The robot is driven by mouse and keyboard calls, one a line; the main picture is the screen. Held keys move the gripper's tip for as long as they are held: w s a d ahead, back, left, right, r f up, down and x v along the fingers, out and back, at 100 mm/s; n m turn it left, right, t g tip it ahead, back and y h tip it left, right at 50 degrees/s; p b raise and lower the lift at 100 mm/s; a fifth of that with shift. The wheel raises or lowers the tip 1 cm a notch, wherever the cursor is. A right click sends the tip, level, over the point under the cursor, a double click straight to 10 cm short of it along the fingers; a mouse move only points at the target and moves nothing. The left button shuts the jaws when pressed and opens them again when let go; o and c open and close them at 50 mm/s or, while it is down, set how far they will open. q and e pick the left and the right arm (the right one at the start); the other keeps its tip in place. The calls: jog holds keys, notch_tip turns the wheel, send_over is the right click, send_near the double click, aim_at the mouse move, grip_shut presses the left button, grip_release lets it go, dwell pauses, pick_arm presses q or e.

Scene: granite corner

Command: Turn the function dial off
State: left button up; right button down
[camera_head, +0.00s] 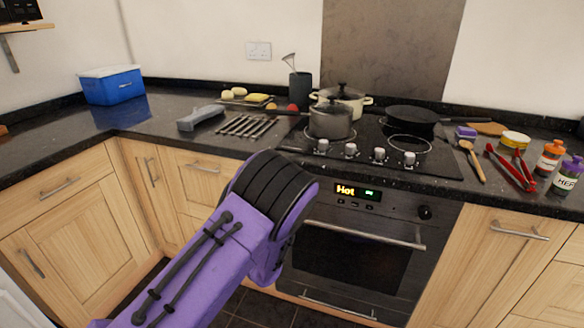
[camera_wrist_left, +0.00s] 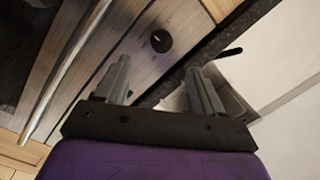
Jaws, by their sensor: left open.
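The oven (camera_head: 350,255) is under the black worktop, with a lit display (camera_head: 357,191) reading "Hot". One round black dial (camera_head: 425,212) shows at the right end of its panel. My purple left arm covers the panel's left end and hides the left gripper in the head view. In the wrist view, my left gripper (camera_wrist_left: 158,66) is open and empty. A round black dial (camera_wrist_left: 161,41) with a short white mark lies just beyond the fingertips, in line with the gap between them. The fingers appear apart from it. My right gripper is out of view.
The oven door handle (camera_head: 365,233) is a bar below the panel; a long bar (camera_wrist_left: 75,75) also runs at left in the wrist view. Above are several hob knobs (camera_head: 379,154), a grey pot (camera_head: 330,120) and a black pan (camera_head: 409,117). The worktop edge overhangs the panel.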

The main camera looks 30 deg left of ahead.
pick_arm(q)
jog(key=x, duration=1)
jog(key=shift+w+a+r, duration=0.1)
jog(key=shift+w+r, duration=0.1)
jog(key=shift+w, duration=0.2)
jog(key=shift+c, duration=0.3)
jog(key=c, duration=1)
